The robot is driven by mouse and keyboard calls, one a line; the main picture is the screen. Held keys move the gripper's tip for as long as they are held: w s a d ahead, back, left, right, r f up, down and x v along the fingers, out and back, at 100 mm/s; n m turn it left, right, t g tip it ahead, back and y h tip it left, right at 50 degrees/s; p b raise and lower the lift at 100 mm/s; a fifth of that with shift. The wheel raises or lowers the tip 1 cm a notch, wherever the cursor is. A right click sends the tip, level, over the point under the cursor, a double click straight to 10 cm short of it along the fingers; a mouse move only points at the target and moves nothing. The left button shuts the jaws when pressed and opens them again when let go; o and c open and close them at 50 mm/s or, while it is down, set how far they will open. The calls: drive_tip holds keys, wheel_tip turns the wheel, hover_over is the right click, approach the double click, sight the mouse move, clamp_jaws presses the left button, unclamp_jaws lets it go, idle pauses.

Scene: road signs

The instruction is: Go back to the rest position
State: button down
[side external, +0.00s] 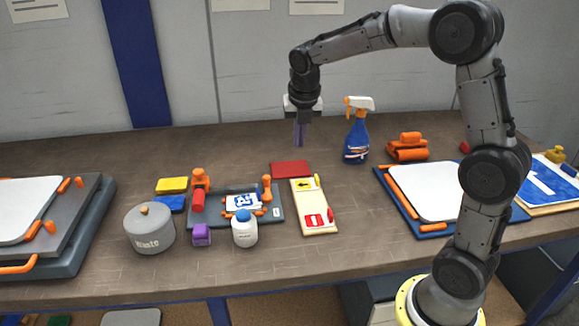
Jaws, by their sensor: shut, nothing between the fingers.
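My gripper (299,134) hangs above the back middle of the workbench, pointing down. Its fingers are together with nothing between them. It is clear of the bench, above and behind the red block (290,169) and left of the blue spray bottle (356,140). My arm reaches in from the right, with its elbow high.
Below stand a cream sign board (314,222), a dark fixture (273,221) with a small blue-and-white sign, a white bottle (245,232), a purple block (201,235) and a grey waste pot (150,232). White panels lie left (22,208) and right (428,190). The bench's back left is clear.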

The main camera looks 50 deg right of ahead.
drive_tip(key=s+a+r+m+t, duration=0.3)
drive_tip(key=s+a+r+m, duration=0.3)
drive_tip(key=s+r, duration=0.5)
drive_tip(key=s+a+f+m+y, duration=0.1)
drive_tip(key=s+a+f+m, duration=0.2)
drive_tip(key=s+m, duration=0.4)
drive_tip(key=s+a+f+m+y, duration=0.1)
drive_tip(key=s+a+f+m, duration=0.2)
drive_tip(key=m, duration=1)
drive_tip(key=s+f, duration=0.2)
drive_tip(key=s, duration=0.3)
drive_tip(key=shift+f+m, duration=0.3)
drive_tip(key=shift+m, duration=0.1)
